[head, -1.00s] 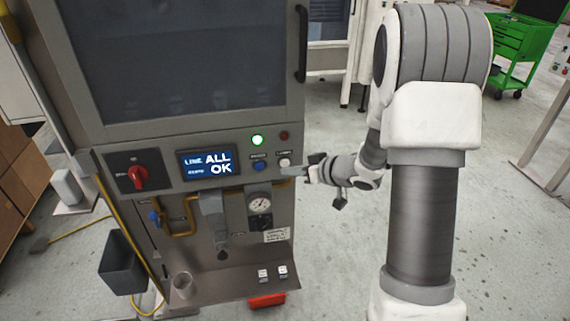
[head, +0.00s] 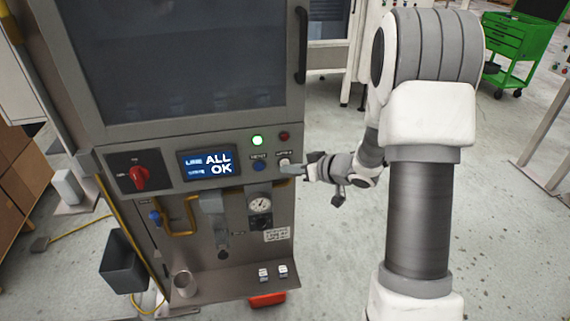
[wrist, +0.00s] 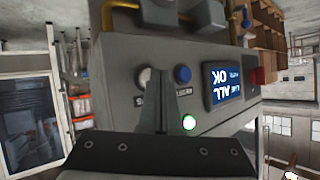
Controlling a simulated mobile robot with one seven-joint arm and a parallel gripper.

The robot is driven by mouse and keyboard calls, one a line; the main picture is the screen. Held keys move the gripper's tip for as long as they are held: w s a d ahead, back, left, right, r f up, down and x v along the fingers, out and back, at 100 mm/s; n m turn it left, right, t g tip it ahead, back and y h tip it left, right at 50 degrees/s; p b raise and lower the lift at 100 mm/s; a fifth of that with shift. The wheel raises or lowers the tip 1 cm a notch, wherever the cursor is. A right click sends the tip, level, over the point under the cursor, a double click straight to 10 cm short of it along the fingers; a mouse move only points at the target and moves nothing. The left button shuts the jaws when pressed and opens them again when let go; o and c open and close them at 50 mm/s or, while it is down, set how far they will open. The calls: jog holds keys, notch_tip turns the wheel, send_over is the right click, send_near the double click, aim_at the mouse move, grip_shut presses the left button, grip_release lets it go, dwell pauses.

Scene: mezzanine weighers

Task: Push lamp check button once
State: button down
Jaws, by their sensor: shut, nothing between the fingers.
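The machine's grey control panel (head: 195,165) carries a white button (head: 284,162) at its right, beside a blue button (head: 259,167). A small label sits above the white button, too small to read surely. The white button (wrist: 145,76) and the blue button (wrist: 182,74) also show in the wrist view. My gripper (head: 289,170) is shut and empty, its tip right at the white button in the head view. In the wrist view my gripper (wrist: 160,76) partly covers the white button. I cannot tell whether it touches or presses it.
A display (head: 208,164) reads "ALL OK". A green lamp (head: 257,141) is lit, next to a dim red lamp (head: 284,136). A red rotary switch (head: 139,177) sits at the panel's left. A gauge (head: 260,205) and pipes are below.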

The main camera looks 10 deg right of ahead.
jog(key=shift+w, duration=0.4)
dwell(0.3)
jog(key=shift+s, duration=0.15)
jog(key=shift+s+p, duration=0.3)
jog(key=shift+s, duration=0.4)
jog(key=shift+s, duration=2.5)
